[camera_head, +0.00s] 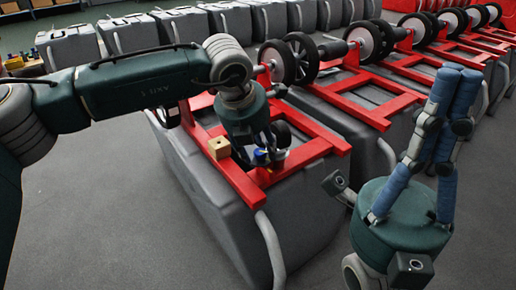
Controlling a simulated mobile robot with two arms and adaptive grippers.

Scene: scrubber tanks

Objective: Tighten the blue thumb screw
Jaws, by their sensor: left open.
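The blue thumb screw (261,156) appears as a small blue piece low at the end of my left arm, over the red frame of the nearest grey tank. My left gripper (259,148) is open, pointing down at this spot. Its fingers are dark and small here and partly cover the screw; I cannot tell whether they touch it. My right gripper (456,88) is at the right, away from the screw. Its long blue fingers point up and lie close together. Nothing shows between them, but I cannot tell how far they are closed.
A small wooden block (219,148) sits on the red frame (238,182) left of the screw. The grey tank (305,215) stands below. More red frames with black wheels (362,41) run to the back right. Grey tanks (130,35) line the back. Grey floor (115,225) is clear at left.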

